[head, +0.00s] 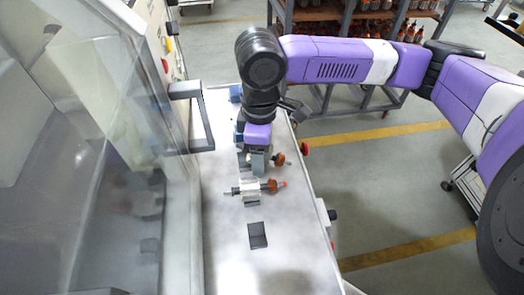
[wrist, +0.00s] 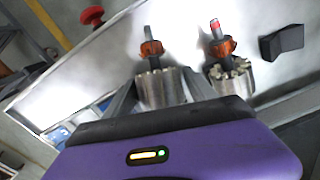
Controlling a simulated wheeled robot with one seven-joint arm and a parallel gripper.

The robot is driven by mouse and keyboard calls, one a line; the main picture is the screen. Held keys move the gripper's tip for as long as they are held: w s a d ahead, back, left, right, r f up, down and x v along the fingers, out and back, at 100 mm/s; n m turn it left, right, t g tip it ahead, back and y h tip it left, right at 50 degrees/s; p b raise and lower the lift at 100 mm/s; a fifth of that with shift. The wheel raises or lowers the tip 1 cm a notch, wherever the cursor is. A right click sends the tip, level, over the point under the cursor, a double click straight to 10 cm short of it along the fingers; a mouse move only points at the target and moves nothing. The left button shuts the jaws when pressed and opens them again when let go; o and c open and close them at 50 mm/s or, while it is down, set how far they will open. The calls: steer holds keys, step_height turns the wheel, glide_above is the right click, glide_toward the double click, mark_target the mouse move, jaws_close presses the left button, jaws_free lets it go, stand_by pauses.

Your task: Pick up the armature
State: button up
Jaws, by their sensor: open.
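One armature, with a silver core, copper winding and thin shaft, lies under my gripper (head: 258,165); its copper end (head: 279,159) shows to the right in the head view. In the wrist view this armature (wrist: 160,85) sits between the two fingers of my open gripper (wrist: 159,80), one finger on each side; I cannot tell whether they touch it. A second armature (head: 254,187) with a red tip lies just nearer in the head view, on a small dark support. It also shows in the wrist view (wrist: 230,72), right of the right finger.
A dark block (head: 257,235) stands empty on the pale bench (head: 225,265). A red button (head: 305,147) is on the bench's right edge. A machine with a clear door and dark handle (head: 187,90) borders the left. Blue parts (head: 236,93) stand at the far end.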

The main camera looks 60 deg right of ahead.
jaws_close()
steer(key=shift+r, duration=0.15)
stand_by(0.4)
step_height(320, 180, up, 20)
steer(key=shift+b, duration=0.35)
